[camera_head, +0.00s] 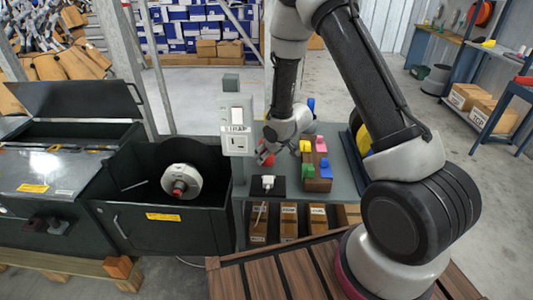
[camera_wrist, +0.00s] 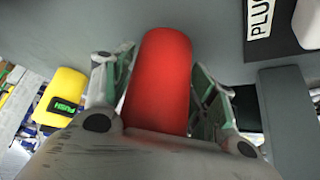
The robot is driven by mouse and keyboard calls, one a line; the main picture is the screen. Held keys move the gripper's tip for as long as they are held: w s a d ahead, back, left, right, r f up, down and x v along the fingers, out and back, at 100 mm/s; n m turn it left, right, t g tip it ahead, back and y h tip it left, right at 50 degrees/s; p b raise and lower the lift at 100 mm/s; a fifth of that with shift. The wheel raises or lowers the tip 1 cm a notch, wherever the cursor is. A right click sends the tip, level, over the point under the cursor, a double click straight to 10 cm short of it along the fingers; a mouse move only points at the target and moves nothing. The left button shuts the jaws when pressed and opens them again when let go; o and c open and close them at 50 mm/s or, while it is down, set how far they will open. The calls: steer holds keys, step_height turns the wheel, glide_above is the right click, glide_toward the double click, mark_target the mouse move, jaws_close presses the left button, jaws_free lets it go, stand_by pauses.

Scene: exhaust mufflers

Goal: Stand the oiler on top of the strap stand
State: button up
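The oiler shows as a red rounded cylinder (camera_wrist: 160,75) in the middle of the wrist view. My gripper (camera_wrist: 162,85) has one finger along each side of it, and both fingers appear to press against it. Its lower end is hidden behind the gripper body. In the head view, a little of the red (camera_head: 264,158) shows at my gripper (camera_head: 266,151), low over the grey table.
A wooden block with coloured pieces (camera_head: 318,183) stands right of my gripper. A white plug-like part (camera_head: 268,182) lies on a black pad in front. An open dark machine with a wheel (camera_head: 181,181) is at left. Labelled boxes (camera_head: 288,220) sit under the grey table (camera_head: 340,172).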

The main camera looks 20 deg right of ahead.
steer(key=shift+o, duration=0.4)
steer(key=shift+r, duration=0.25)
steer(key=s+d+r+m+h, duration=0.1)
steer(key=s+d+r, duration=0.3)
steer(key=r, duration=0.4)
steer(key=s+d+r+m+h, duration=0.1)
steer(key=s+d+r, duration=0.3)
steer(key=r, duration=0.5)
steer(key=s+d+r+m+h, duration=0.1)
steer(key=s+d+r, duration=0.4)
steer(key=r, duration=0.3)
steer(key=s+d+r+m, duration=0.1)
steer(key=s+r, duration=0.4)
steer(key=s, duration=0.5)
steer(key=s+d+r+m+g, duration=0.1)
steer(key=s+r, duration=0.4)
steer(key=s, duration=0.6)
steer(key=shift+d+g, duration=0.3)
